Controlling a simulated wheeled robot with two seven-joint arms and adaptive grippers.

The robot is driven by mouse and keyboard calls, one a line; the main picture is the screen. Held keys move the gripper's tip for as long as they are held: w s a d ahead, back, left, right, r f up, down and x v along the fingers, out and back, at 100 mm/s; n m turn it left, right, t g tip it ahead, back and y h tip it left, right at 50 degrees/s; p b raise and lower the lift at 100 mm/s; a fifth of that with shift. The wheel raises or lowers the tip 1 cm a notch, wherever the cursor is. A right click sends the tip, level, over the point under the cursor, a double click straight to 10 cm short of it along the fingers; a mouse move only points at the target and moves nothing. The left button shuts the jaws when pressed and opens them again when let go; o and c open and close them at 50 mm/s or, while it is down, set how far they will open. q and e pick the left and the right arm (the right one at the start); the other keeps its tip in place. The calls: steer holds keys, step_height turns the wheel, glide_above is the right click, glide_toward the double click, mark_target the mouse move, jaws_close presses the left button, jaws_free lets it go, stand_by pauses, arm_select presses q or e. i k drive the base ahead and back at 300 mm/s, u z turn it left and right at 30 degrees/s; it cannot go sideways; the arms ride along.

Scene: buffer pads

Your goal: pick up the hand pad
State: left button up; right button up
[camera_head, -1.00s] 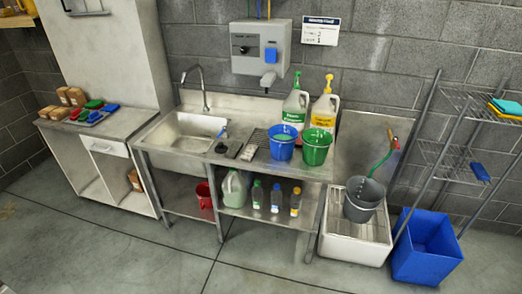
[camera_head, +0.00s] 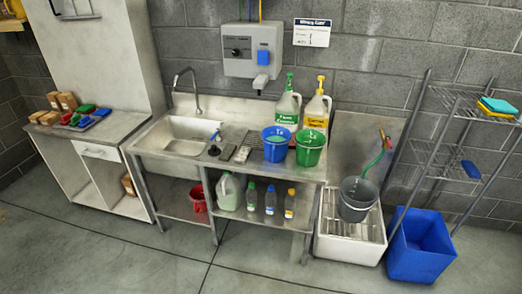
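Several small coloured pads or brushes in red, green and blue (camera_head: 83,120) lie in a grey tray on the left counter (camera_head: 120,131). On the top shelf of the wire rack at the right lie a teal pad (camera_head: 501,104) and a yellow pad (camera_head: 490,112) partly under it. A blue block-like item (camera_head: 471,169) lies on the rack's lower shelf. I cannot tell which of these is the hand pad. Neither of my grippers is in view.
A steel sink bench (camera_head: 187,132) stands mid-view with a blue bucket (camera_head: 275,150), a green bucket (camera_head: 309,154) and pump jugs on it. A grey bucket (camera_head: 357,203) sits in the floor basin (camera_head: 340,247). A blue bin (camera_head: 420,252) stands before the rack. The front floor is clear.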

mark_target(241, 158)
steer(key=u, duration=0.15)
steer(key=i, duration=1.5)
steer(key=u, duration=0.1)
